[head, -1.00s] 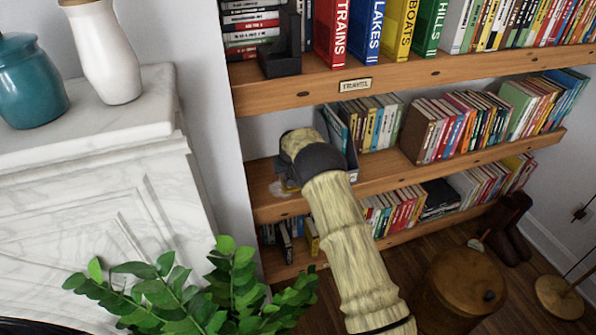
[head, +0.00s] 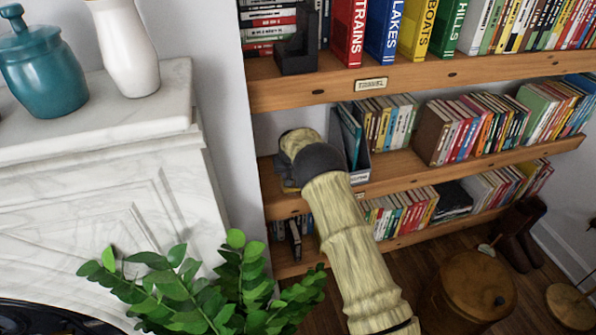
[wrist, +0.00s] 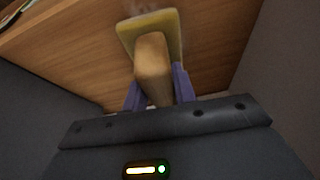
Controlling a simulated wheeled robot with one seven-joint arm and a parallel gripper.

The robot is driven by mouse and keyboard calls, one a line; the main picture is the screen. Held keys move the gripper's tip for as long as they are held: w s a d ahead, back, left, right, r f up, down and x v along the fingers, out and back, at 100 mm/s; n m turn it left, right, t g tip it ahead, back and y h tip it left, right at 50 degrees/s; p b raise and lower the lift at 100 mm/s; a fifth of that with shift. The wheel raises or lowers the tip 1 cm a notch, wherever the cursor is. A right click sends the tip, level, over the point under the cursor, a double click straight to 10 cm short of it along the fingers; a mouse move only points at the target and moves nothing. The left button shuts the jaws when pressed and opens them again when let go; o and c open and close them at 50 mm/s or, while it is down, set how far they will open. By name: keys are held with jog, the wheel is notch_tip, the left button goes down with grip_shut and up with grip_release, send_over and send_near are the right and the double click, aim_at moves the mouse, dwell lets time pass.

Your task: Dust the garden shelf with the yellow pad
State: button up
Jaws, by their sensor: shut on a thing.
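My gripper (wrist: 158,88) is shut on the tan block handle of the yellow pad (wrist: 126,36). In the wrist view the pad lies flat against or just over the brown wooden board, with a pale smudge (wrist: 146,6) at its far edge. In the head view my arm reaches to the left end of the middle shelf (head: 400,170) and hides most of the gripper and pad. The label under the upper shelf reads TRAVEL (head: 371,84). The middle shelf's label is too small and covered to read, so I cannot confirm it is the garden shelf.
A white marble mantel (head: 100,125) and a leafy plant (head: 200,290) are at left. A round wooden stool (head: 478,285) stands at right.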

jog(key=shift+d+f, duration=0.15)
jog(key=shift+s+a, duration=0.3)
jog(key=shift+a, duration=0.65)
jog(key=shift+s+a, duration=0.25)
jog(key=shift+a, duration=0.7)
jog(key=shift+w, duration=0.15)
jog(key=shift+w+a, duration=0.25)
jog(key=shift+w, duration=0.7)
jog(key=shift+d, duration=0.1)
jog(key=shift+w+d, duration=0.2)
jog(key=shift+d, duration=0.7)
jog(key=shift+w+d, duration=0.2)
jog(key=shift+d, duration=0.7)
jog(key=shift+f, duration=0.1)
